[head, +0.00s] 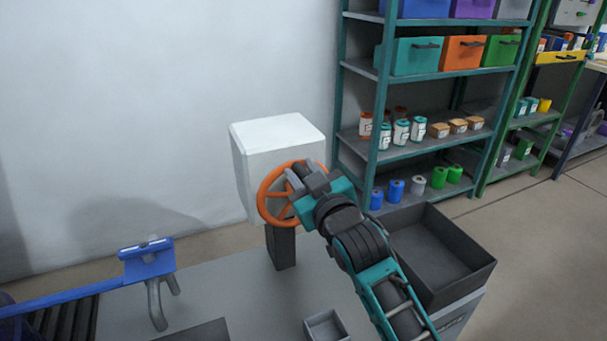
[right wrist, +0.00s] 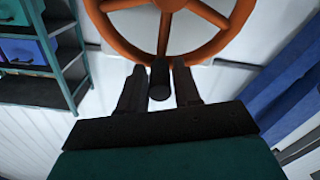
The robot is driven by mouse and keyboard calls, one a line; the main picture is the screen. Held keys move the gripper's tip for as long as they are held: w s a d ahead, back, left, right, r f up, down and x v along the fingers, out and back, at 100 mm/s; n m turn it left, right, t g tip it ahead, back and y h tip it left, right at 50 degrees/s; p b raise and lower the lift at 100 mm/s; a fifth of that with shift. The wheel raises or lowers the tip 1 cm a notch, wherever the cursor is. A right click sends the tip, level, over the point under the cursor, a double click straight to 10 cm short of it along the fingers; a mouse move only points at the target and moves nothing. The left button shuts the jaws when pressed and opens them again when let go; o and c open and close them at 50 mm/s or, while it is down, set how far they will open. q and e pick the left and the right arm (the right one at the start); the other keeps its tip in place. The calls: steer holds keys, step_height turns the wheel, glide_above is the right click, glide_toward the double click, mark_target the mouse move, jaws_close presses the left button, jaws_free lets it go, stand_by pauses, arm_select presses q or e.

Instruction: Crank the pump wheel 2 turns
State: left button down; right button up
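The pump wheel is an orange spoked wheel (head: 263,204) on the front of a white box, which stands on a dark post. It also shows in the right wrist view (right wrist: 124,50), filling the top. A dark crank handle (right wrist: 160,78) sticks out from the wheel towards the wrist camera. My right gripper (head: 293,181) is at the wheel and covers part of its rim and spokes. In the right wrist view its two fingers (right wrist: 158,80) stand on either side of the handle, with narrow gaps showing. My left gripper is not in view.
A white pump box (head: 275,140) backs the wheel. A dark open bin (head: 470,262) lies right of my arm, and a small grey tray (head: 326,327) in front. Shelves (head: 405,152) stand behind.

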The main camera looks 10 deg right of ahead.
jaws_close()
stand_by(0.3)
